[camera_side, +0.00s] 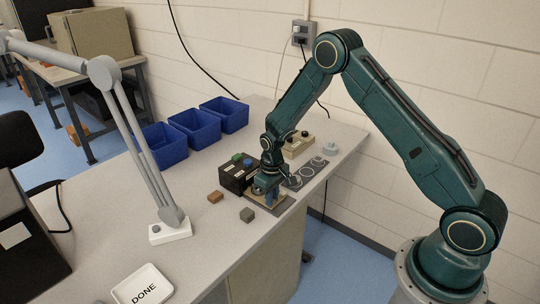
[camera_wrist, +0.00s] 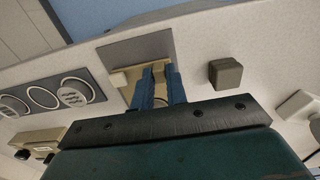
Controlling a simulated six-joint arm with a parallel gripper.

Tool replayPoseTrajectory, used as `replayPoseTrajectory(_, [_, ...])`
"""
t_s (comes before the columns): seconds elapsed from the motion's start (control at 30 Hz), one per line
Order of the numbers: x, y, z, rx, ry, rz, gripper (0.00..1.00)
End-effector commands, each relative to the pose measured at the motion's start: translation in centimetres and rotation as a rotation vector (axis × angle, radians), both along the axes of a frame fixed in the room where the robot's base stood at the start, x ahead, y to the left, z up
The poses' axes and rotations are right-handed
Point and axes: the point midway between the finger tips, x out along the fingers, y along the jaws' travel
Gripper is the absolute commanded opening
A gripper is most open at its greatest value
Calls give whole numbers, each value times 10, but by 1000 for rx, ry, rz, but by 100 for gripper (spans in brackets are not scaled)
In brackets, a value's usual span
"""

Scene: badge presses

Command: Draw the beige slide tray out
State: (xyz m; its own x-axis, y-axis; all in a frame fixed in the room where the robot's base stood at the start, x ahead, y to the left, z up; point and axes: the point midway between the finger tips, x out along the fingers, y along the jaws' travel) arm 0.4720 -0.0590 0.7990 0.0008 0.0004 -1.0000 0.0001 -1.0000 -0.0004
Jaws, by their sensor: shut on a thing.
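The beige slide tray (camera_side: 276,199) is a flat piece at the front of the black press (camera_side: 233,177), which carries a green and a blue button on top. My gripper (camera_side: 264,190) points down at the tray and hides much of it. In the wrist view, my gripper's two blue fingers (camera_wrist: 159,72) are close together and shut on the beige tray (camera_wrist: 120,78). The part between the fingertips is mostly hidden. The tray lies over a dark grey plate (camera_wrist: 135,47) on the table; how far it is out of the press cannot be told.
A dark block (camera_side: 247,214) and a brown block (camera_side: 215,197) lie nearby. A beige press (camera_side: 298,146) and a grey plate with rings (camera_side: 305,172) stand behind. Blue bins (camera_side: 194,128), a lamp base (camera_side: 170,232) and a DONE tray (camera_side: 142,285) are farther off. The front table edge is close.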

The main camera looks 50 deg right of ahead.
Motion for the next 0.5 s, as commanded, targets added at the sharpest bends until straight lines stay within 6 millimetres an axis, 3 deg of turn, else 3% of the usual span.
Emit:
replayPoseTrajectory(0.2, [-26,-1,0,0,4,-1,0])
replayPoseTrajectory(0.5, [-37,0,0,-1,7,-1,0])
